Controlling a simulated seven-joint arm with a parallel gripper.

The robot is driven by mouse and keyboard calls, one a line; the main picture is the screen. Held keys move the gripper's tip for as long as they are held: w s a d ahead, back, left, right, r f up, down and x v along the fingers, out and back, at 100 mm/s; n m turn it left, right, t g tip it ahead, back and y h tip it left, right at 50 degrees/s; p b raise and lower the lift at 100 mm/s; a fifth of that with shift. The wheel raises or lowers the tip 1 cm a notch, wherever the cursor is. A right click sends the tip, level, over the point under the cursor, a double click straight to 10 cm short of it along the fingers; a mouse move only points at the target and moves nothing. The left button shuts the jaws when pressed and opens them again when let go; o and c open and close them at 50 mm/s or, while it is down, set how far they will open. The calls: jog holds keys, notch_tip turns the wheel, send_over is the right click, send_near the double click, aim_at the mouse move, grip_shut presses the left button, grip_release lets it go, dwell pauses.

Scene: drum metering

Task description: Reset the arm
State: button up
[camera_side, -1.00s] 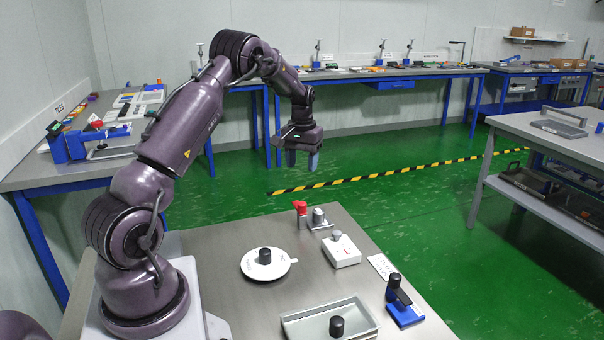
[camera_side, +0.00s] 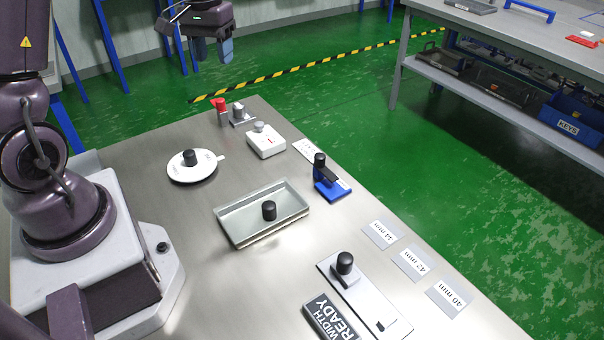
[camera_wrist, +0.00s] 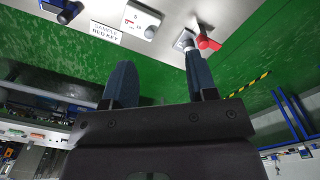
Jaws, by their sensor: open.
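My gripper (camera_side: 205,55) is at the top of the side view, raised above and beyond the far edge of the steel table (camera_side: 130,250). Its two blue fingers are apart with nothing between them. In the wrist view my gripper (camera_wrist: 160,85) also shows open and empty, with green floor behind the fingers. My arm stands at the left of the table, partly cut off by the side view's edges.
On the table are a white round dish (camera_side: 205,170), a grey tray (camera_side: 235,225), a red-topped fixture (camera_side: 220,105), a white box (camera_side: 266,144), a blue stand (camera_side: 330,188), a grey slide plate (camera_side: 365,300), a READY sign (camera_side: 335,318) and width cards (camera_side: 411,263). Nothing touches my gripper.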

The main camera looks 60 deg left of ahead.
jog(key=s+d+r+m+t, duration=0.1)
jog(key=s+d+r+m, duration=0.1)
jog(key=d, duration=0.5)
jog(key=s+d+r+m+t, duration=0.2)
jog(key=s+d+r+m, duration=0.1)
jog(key=s+d+r, duration=0.2)
jog(key=s+d+r+m+t, duration=0.2)
jog(key=s+d, duration=0.4)
jog(key=d, duration=0.3)
jog(key=shift+d+r, duration=0.4)
jog(key=shift+r, duration=0.35)
